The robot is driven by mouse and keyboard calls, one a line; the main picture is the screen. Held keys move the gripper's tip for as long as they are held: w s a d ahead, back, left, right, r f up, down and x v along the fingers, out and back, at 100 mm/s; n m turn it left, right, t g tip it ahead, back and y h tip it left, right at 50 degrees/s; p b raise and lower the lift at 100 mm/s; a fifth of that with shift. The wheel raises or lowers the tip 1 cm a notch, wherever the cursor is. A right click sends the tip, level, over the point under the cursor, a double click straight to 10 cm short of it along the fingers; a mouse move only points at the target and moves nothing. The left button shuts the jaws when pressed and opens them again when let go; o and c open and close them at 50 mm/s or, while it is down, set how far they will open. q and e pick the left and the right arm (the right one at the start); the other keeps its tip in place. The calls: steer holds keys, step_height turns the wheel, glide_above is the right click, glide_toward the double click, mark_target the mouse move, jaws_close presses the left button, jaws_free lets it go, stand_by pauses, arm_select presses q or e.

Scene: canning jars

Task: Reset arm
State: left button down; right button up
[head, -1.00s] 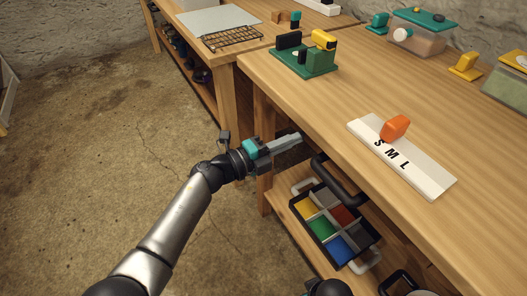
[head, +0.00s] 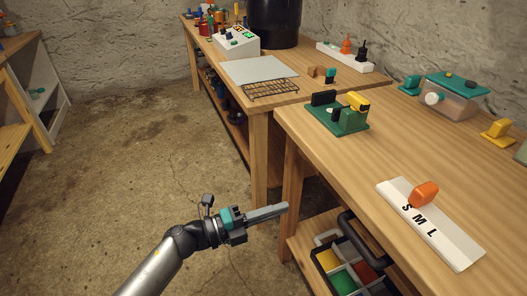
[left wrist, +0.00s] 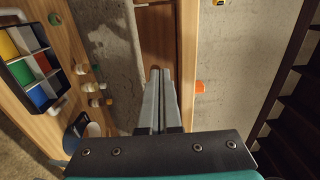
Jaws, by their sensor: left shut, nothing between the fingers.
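My left gripper (head: 284,207) is shut and empty. In the head view it is held over the concrete floor, just left of the near workbench (head: 394,150) and its lower shelf. In the left wrist view the two grey fingers (left wrist: 160,72) lie together and point away from the camera, with nothing between them. My right gripper does not show in the current views.
The white S M L board (head: 452,243) with an orange piece (head: 424,193) lies on the near bench. A green fixture (head: 338,122) stands at its far corner. A divided tray (head: 330,261) sits on the lower shelf. The concrete floor (head: 110,170) to the left is clear.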

arm_select(q)
steer(key=a+f+n+t+y+p, duration=0.2)
steer(key=a+f+n+t+y, duration=0.6)
steer(key=a+f+n, duration=0.7)
steer(key=s+a+f+n+g+y, duration=0.3)
steer(key=s+a+f+n+y, duration=0.25)
steer(key=f, duration=0.45)
steer(key=s+a+f+n+g+y, duration=0.1)
steer(key=s+a+f+n+g, duration=0.1)
steer(key=s, duration=0.7)
steer(key=s+a+f+n+g+y+p, duration=0.1)
steer(key=s+a+f+n+g+y, duration=0.1)
steer(key=s+f, duration=0.4)
steer(key=s+a+f+n+g+y+p, duration=0.1)
steer(key=s+a+f+n+g, duration=0.3)
steer(key=s, duration=0.9)
steer(key=shift+s+a+f+n, duration=0.3)
steer(key=shift+a+f+n, duration=0.2)
steer(key=shift+n, duration=0.25)
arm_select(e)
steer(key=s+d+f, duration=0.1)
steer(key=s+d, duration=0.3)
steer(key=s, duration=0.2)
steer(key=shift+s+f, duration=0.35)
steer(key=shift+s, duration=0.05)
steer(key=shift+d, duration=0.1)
